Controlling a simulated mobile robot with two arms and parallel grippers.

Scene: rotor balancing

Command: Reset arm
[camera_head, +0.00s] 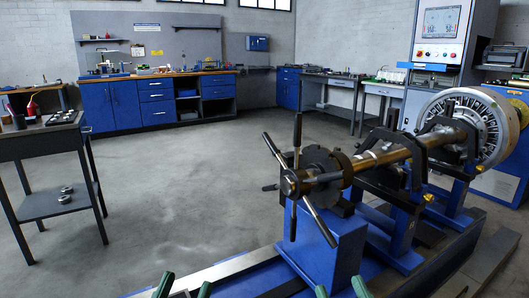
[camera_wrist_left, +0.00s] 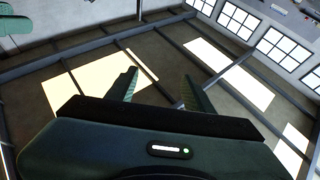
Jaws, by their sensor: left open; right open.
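My left gripper (camera_head: 185,287) shows at the bottom edge of the head view as two green fingertips set apart, with nothing between them. In the left wrist view the same left gripper (camera_wrist_left: 162,86) has its fingers spread and empty, against a background of roof beams and windows. My right gripper (camera_head: 340,289) also shows at the bottom edge, right of the left one, with its two green fingertips apart and empty. Both arms are otherwise below the head view. Neither gripper touches anything visible.
A balancing machine with a blue base (camera_head: 328,240) stands ahead and to the right. It carries a long metal shaft (camera_head: 395,153) with a spoked hub (camera_head: 294,183) at its near end. A dark side table (camera_head: 40,140) stands at left. Blue cabinets (camera_head: 125,105) line the back. The middle floor is clear.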

